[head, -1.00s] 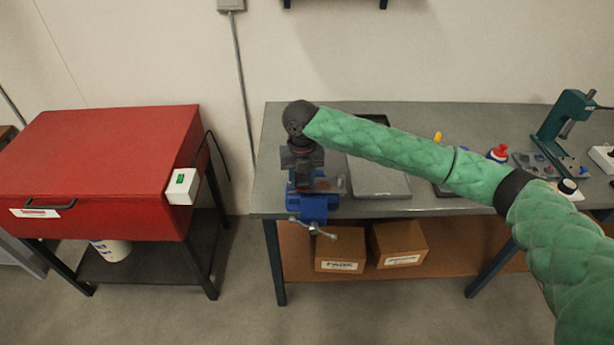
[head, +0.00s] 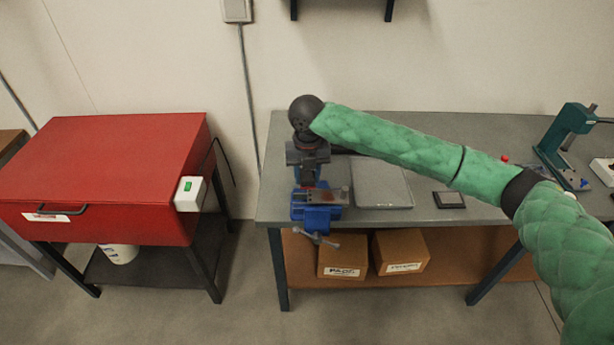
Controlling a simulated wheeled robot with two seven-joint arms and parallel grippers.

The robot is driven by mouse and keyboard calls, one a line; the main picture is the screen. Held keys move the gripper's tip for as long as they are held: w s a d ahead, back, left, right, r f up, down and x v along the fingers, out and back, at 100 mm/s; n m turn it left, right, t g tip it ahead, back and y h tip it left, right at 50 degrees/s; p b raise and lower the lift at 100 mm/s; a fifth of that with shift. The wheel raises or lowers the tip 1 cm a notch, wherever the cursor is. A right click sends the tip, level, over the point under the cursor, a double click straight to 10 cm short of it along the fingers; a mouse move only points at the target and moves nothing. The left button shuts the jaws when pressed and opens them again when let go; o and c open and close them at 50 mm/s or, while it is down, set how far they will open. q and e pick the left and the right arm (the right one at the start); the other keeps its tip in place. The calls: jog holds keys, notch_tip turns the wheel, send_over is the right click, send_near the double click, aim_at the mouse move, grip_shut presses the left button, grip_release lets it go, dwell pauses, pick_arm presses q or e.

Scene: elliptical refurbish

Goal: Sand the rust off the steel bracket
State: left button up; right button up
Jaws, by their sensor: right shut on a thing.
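The steel bracket (head: 328,197) is a flat grey piece with brown rust patches. It lies at the top of the blue vise (head: 316,216) on the left front of the workbench. My right gripper (head: 308,178) points down at the bracket's left end, just behind or over it. It is shut on a small dark object, mostly hidden by the gripper, so I cannot tell its shape or whether it touches the bracket. My left gripper is out of view.
A grey tray (head: 381,184) and a small black-framed pad (head: 449,200) lie right of the vise on the workbench (head: 425,214). A green press (head: 566,140) stands far right. A red cabinet (head: 105,165) stands left across a floor gap. Cardboard boxes (head: 400,250) sit below.

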aim_at(308, 176)
jog(key=shift+r, duration=0.3)
jog(key=shift+r+p, duration=0.95)
jog(key=shift+r, duration=0.45)
jog(key=shift+d, duration=0.1)
